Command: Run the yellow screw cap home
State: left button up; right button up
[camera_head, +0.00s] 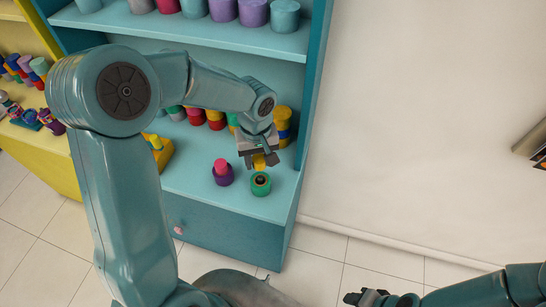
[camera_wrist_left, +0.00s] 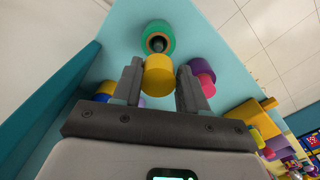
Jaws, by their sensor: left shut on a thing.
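The yellow screw cap (camera_head: 259,162) is between the fingers of my left gripper (camera_head: 262,163), which is shut on it. In the left wrist view the cap (camera_wrist_left: 158,76) is a short yellow cylinder held between the two dark fingers (camera_wrist_left: 160,82). A green round container (camera_head: 260,186) with a dark open top stands on the teal shelf just below the cap. It also shows beyond the cap in the left wrist view (camera_wrist_left: 157,37). The cap looks apart from it, though the cap hides part of the gap. My right gripper (camera_head: 364,297) is at the bottom edge, its jaw opening unclear.
A purple container with a pink top (camera_head: 222,172) stands left of the green one. Several coloured cylinders stand farther back, including a yellow and blue stack (camera_head: 282,126). The teal shelf's (camera_head: 240,203) front strip is free. A yellow unit (camera_head: 44,152) adjoins on the left.

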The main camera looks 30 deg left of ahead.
aim_at(259, 177)
pick_arm(q)
jog(key=shift+w+a, duration=0.1)
jog(key=shift+w, duration=0.05)
jog(key=shift+b, duration=0.4)
notch_tip(259, 177, down, 7)
jog(key=b, duration=0.7)
jog(key=shift+b, duration=0.45)
dwell(1.4)
jog(key=shift+f, duration=0.1)
jog(key=shift+f+b, duration=0.3)
jog(key=shift+b, duration=0.2)
